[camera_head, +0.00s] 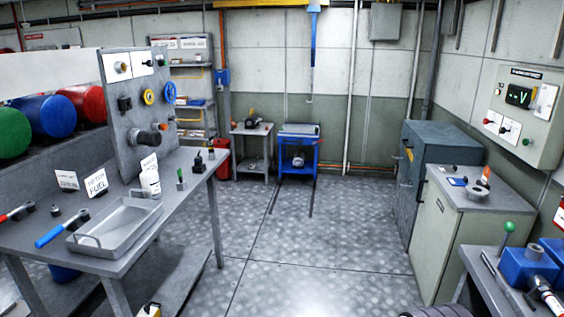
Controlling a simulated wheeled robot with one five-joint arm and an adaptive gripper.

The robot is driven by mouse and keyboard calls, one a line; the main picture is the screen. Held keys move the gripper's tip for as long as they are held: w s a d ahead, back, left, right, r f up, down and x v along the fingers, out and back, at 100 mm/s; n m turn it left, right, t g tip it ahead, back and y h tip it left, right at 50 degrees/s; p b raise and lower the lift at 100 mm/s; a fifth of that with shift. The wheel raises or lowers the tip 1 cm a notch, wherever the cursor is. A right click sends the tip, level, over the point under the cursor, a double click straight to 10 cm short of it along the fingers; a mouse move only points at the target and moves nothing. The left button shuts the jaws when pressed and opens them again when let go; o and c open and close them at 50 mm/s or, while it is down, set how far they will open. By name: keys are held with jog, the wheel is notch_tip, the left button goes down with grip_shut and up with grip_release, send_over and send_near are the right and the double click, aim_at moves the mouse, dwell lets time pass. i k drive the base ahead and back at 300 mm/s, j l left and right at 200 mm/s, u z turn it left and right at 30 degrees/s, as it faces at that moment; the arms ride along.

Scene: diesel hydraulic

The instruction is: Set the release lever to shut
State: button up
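No lever is labelled as the release lever, so I cannot tell which one it is. A lever with a green ball knob (508,228) stands upright beside a blue block (526,266) on the bench at the lower right. A blue-handled tool or lever (60,228) and a red-handled one (16,213) lie on the left workbench. A small green-tipped upright piece (180,178) stands farther back on that bench. Whether any lever is set open or shut cannot be read.
The left workbench (190,199) carries a metal tray (118,222) and an upright panel (135,100). A grey-green cabinet (437,235) and a control box (521,115) are at the right. A blue cart (299,150) stands at the back. The middle floor (300,235) is clear.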

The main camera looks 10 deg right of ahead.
aim_at(509, 227)
jog(key=z, duration=2.4)
